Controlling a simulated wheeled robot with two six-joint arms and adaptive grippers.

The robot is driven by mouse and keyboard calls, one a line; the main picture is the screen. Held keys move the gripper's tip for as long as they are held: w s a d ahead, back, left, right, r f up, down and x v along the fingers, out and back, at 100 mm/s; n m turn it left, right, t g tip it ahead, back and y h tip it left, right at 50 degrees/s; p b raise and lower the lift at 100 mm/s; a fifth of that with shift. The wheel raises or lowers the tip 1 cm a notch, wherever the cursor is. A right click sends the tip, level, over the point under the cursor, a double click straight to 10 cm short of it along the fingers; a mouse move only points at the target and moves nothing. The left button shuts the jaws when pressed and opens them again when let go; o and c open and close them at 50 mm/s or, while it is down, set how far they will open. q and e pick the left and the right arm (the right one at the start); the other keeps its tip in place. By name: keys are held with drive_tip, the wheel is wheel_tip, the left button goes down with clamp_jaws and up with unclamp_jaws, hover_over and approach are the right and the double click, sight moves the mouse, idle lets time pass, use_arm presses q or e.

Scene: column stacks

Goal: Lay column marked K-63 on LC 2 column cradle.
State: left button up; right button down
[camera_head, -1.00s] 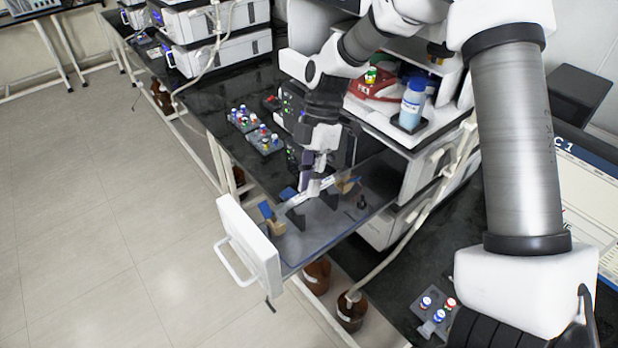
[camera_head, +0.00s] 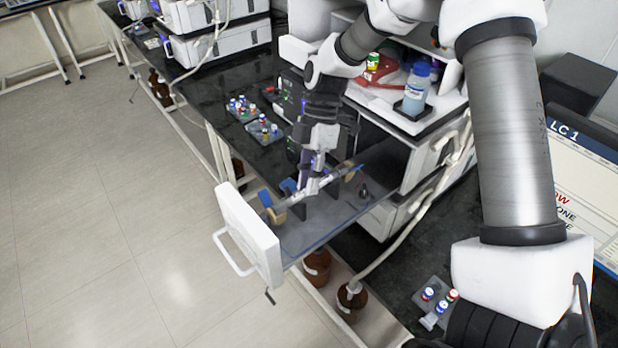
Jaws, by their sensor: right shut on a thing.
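My right gripper (camera_head: 308,188) reaches down over a pulled-out drawer (camera_head: 322,234) with a white front and handle. It is shut on a slim, light grey column (camera_head: 328,180), which lies slantwise across the drawer. The fingers hide part of the column, and its marking cannot be read. Dark upright supports (camera_head: 301,213) of a cradle stand below the column, with tan and blue pieces (camera_head: 276,212) near its ends. I cannot tell whether the column touches the supports. No LC 2 label is readable here. My left gripper is not in view.
A blue-capped bottle (camera_head: 417,90) stands on the instrument above the drawer. Vial racks (camera_head: 263,131) sit on the black bench to the left, another (camera_head: 434,302) at lower right. An LC 1 screen (camera_head: 585,190) is at right. Brown bottles (camera_head: 351,300) stand below. The floor is clear.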

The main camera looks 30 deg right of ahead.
drive_tip(key=shift+f, duration=0.3)
drive_tip(key=c, duration=1.1)
unclamp_jaws()
drive_tip(key=shift+o, duration=0.2)
wheel_tip(320, 180, up, 10)
